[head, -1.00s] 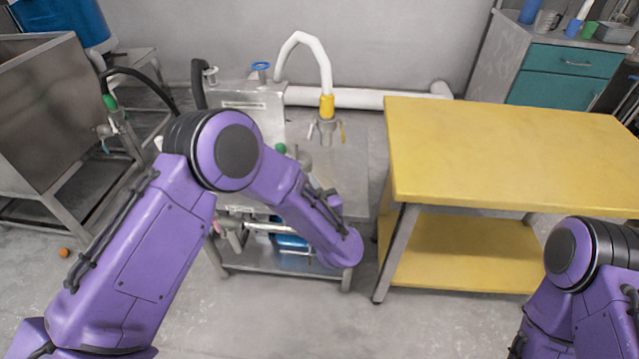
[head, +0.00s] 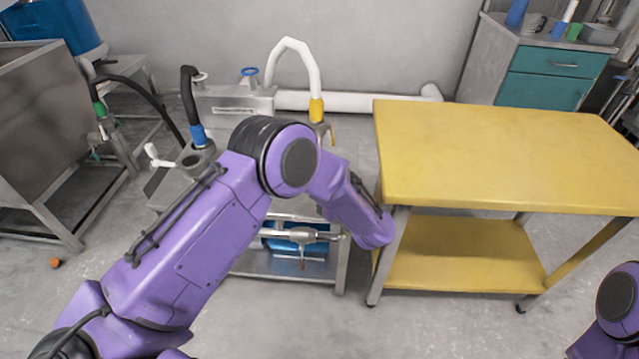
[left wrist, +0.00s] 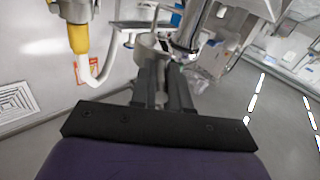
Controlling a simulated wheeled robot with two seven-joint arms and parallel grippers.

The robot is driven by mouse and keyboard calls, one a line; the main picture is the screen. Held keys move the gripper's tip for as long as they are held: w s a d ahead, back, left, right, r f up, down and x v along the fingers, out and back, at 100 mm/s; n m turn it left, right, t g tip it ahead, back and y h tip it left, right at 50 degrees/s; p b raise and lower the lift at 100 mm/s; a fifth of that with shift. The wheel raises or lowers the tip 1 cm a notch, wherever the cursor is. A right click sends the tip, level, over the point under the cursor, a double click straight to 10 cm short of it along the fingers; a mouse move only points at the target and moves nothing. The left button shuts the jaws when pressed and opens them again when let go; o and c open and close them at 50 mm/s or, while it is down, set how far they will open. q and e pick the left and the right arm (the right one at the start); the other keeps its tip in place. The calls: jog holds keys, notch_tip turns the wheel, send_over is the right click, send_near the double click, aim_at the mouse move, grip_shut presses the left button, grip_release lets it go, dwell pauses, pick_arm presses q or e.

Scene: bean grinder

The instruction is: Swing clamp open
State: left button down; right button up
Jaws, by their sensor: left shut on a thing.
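My left gripper (left wrist: 163,90) shows in the left wrist view, its dark fingers shut on a grey metal part (left wrist: 151,46), which looks like the clamp. The fingers partly hide it, and I cannot tell how far it is swung. In the head view my left arm hides the gripper and the held part. The metal machine (head: 236,104) stands behind the arm. Its white hose (head: 314,66) ends in a yellow collar (head: 316,108), which also shows in the left wrist view (left wrist: 79,38). My right gripper is out of view.
A yellow table (head: 500,150) stands to the right of the machine. A grey fitting with a blue collar (head: 198,135) and a white handle (head: 157,157) stands left of my arm. A steel bin (head: 40,115) is at the far left.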

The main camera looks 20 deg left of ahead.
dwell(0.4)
pick_arm(q)
jog(key=c, duration=1.1)
grip_release()
jog(key=v, duration=1)
jog(key=shift+d, duration=0.25)
